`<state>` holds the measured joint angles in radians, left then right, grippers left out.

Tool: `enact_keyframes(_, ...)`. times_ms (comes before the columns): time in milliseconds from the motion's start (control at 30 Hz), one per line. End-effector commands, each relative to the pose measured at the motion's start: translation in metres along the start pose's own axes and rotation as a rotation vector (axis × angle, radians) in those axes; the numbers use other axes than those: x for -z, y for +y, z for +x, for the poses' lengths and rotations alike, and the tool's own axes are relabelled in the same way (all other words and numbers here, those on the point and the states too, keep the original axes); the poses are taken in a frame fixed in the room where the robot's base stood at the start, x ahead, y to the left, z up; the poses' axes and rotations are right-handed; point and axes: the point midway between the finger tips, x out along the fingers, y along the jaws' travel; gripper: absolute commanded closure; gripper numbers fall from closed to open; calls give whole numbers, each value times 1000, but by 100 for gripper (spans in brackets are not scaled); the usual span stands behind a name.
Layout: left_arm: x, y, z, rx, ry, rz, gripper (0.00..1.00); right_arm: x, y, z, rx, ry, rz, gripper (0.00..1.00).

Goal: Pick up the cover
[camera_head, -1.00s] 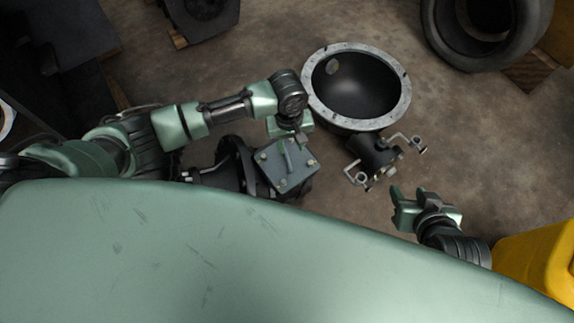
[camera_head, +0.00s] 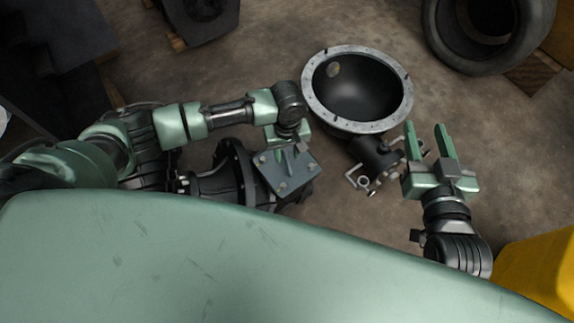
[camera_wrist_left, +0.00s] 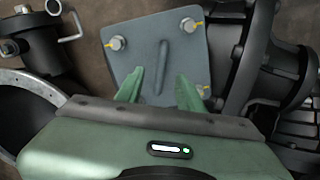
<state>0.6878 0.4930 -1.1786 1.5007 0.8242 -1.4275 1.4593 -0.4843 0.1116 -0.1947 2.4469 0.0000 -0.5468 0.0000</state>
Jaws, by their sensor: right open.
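The cover (camera_head: 283,178) is a flat grey-blue plate with bolts near its corners and a raised rib in the middle. It sits on a black housing (camera_head: 230,172). My left gripper (camera_head: 292,143) is right over the cover's far edge. In the left wrist view the cover (camera_wrist_left: 172,45) lies in front of the fingers (camera_wrist_left: 158,84), which are apart with the rib between them. The fingers do not visibly touch the rib. My right gripper (camera_head: 425,130) is open and empty, fingers pointing away, right of the cover.
A black bowl-shaped housing with a grey rim (camera_head: 312,98) lies beyond the cover, with a pipe fitting (camera_head: 374,155) in front of it, close to my right gripper. A tyre (camera_head: 435,38) stands at the back right, a yellow object (camera_head: 540,265) at the lower right. Bare floor (camera_head: 262,50) shows behind.

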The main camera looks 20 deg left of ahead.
Motion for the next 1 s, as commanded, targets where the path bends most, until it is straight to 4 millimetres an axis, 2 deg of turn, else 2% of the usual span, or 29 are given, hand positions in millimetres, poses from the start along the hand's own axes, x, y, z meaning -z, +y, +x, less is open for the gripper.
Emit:
enact_keyframes(200,0,0,20,1,0,0,62,43,-6,1,14,233,4,55)
enact_keyframes(300,-1,0,25,1,0,0,62,57,-8,-2,18,305,6,55)
enact_keyframes(467,-1,0,27,0,0,0,62,67,-9,-5,20,353,7,55)
enact_keyframes(667,-1,0,27,0,0,0,62,68,-9,-5,20,355,7,55)
enact_keyframes(800,-1,0,27,0,0,1,100,67,-9,-5,20,354,7,55)
enact_keyframes(1000,-1,-1,27,0,0,1,100,67,-9,-5,20,353,7,55)
